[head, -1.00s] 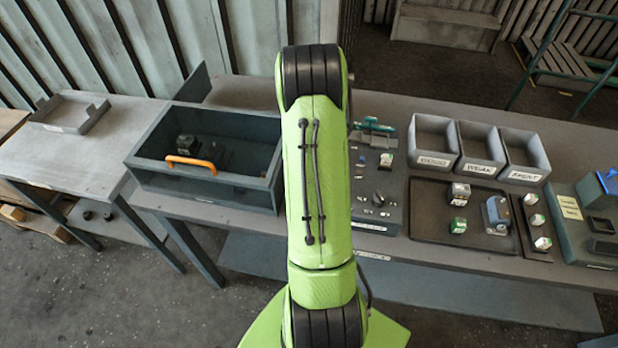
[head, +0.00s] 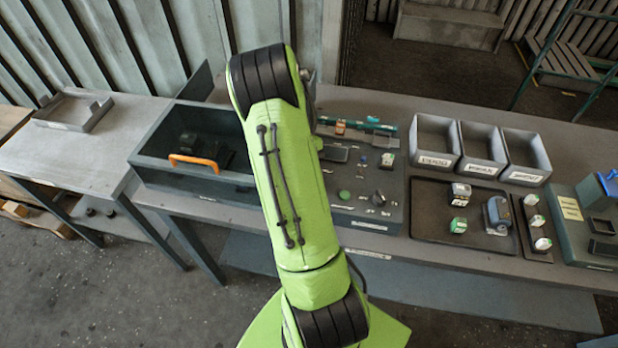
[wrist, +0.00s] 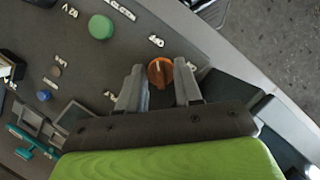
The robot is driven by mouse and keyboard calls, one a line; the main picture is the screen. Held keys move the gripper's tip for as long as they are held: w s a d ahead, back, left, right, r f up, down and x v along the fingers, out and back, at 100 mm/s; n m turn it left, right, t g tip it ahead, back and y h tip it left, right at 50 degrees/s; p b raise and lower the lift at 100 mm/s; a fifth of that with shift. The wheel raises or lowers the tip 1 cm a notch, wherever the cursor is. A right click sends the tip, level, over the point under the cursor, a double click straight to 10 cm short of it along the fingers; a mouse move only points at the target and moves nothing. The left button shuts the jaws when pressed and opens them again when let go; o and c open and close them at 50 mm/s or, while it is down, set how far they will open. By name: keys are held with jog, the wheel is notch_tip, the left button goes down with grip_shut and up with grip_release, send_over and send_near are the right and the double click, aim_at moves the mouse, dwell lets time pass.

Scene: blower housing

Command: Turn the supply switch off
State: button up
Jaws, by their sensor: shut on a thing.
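The likely supply switch is a round orange knob (wrist: 159,73) on a grey control panel (wrist: 95,65) in the wrist view. In the head view the panel (head: 345,215) shows right of my arm. The knob and my gripper are hidden behind my arm there.
A green button (wrist: 101,27) and a small blue button (wrist: 43,96) sit on the panel. A dark bin with an orange handle (head: 193,162) stands left of my arm. Labelled grey bins (head: 434,145) and a black tray (head: 430,225) are to the right.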

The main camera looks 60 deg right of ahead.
dwell(0.3)
jog(key=o, duration=1)
jog(key=p+v, duration=0.2)
jog(key=v, duration=1.3)
jog(key=shift+w+r, duration=0.1)
jog(key=shift+r, duration=0.25)
